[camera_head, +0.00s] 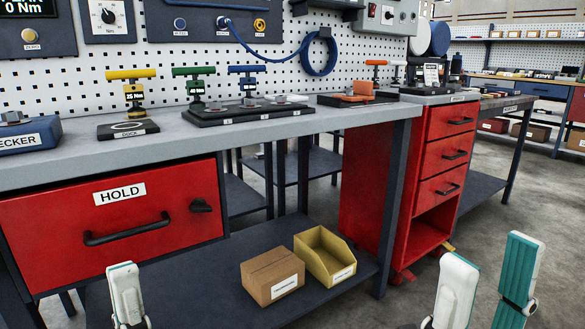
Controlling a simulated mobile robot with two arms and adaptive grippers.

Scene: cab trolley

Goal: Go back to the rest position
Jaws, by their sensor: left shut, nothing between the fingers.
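My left gripper (123,272) shows at the lower left, in front of the red HOLD drawer. Its white and teal fingers are together with nothing between them. My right gripper (492,252) shows at the lower right, over the concrete floor. Its two fingers stand well apart with only floor visible between them, so it is open and empty. Both grippers point upward in the picture, and their arms are below the frame.
The grey workbench (170,143) carries yellow, green and blue T-handle tools. The red HOLD drawer (60,228) is closed. A cardboard box (268,278) and a yellow bin (318,258) sit on the lower shelf. A red drawer cabinet (380,190) stands right; floor beyond is open.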

